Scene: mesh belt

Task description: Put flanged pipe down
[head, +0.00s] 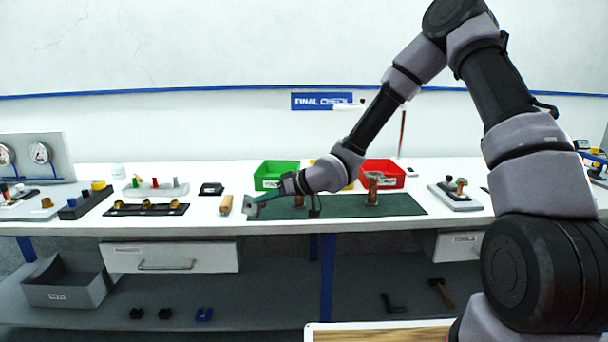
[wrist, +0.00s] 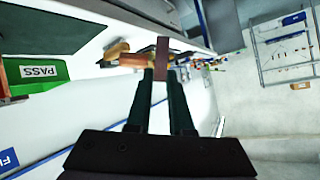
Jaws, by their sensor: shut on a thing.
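My gripper (head: 255,208) reaches left over the left end of the green mat (head: 405,206). In the wrist view its two dark fingers (wrist: 161,80) are shut on a reddish-brown piece (wrist: 161,52), seen as a narrow upright bar. I cannot tell from its shape whether this is the flanged pipe. A brown flanged pipe-like part (head: 372,189) stands upright on the mat, right of my gripper. Another brown part (head: 298,201) is on the mat, partly hidden by my wrist. Whether the held piece touches a surface is unclear.
A green bin (head: 270,170) and a red bin (head: 385,174) stand behind the mat; the green bin also shows in the wrist view (wrist: 35,73).

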